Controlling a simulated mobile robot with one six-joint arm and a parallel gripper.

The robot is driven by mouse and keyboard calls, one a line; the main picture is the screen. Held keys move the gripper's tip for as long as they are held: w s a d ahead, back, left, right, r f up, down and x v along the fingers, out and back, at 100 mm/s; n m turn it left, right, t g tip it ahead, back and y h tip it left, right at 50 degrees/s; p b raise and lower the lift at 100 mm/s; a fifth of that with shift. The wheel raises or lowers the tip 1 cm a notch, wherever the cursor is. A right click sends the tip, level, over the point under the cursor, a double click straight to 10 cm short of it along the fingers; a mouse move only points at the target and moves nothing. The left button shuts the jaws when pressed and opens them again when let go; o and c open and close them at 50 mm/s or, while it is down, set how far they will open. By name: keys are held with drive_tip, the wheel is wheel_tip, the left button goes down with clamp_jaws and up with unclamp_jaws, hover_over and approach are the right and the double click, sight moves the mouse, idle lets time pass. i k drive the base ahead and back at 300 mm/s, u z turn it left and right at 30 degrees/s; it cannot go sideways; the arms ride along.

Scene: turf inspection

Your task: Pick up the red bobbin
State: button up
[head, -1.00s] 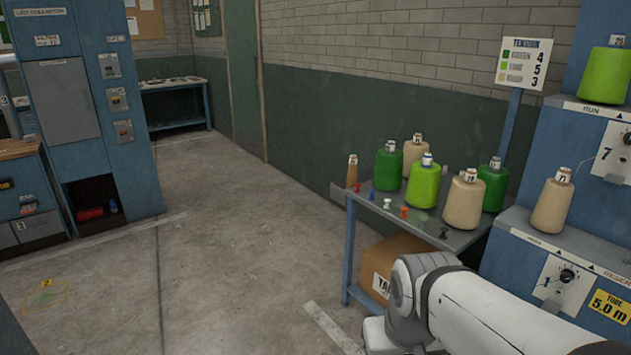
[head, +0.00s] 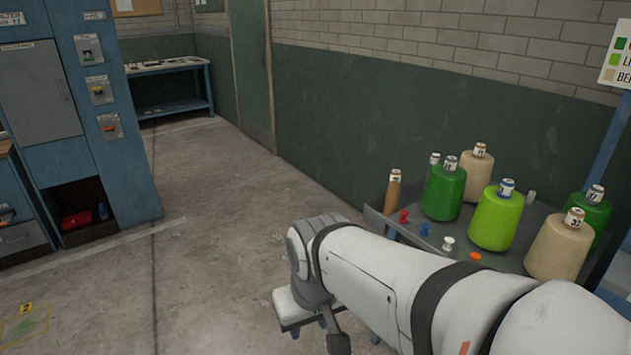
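A small red object (head: 75,219) lies in the dark open bottom compartment of the blue cabinet at the left. It is too small and shaded to tell whether it is the red bobbin. A small blue object (head: 103,211) stands to its right. No red cone shows among the yarn cones on the grey table at the right. My white arm reaches in from the lower right to a bend near the picture's bottom middle. I cannot make out my gripper's fingers there. The arm is well apart from the cabinet.
The grey side table (head: 542,222) holds a dark green cone (head: 443,194), a lime cone (head: 495,221), beige cones (head: 558,250), a thin brown one (head: 393,192) and small coloured pins. My arm passes close in front of it. The concrete floor (head: 215,215) between cabinet and table is clear.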

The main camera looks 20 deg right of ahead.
sight(404, 213)
drive_tip(key=z, duration=0.45)
drive_tip(key=i, duration=1.75)
drive_tip(key=z, duration=0.9)
drive_tip(key=k, duration=0.8)
drive_tip(key=z, duration=0.2)
drive_tip(key=i, duration=0.85)
drive_tip(key=u, duration=0.1)
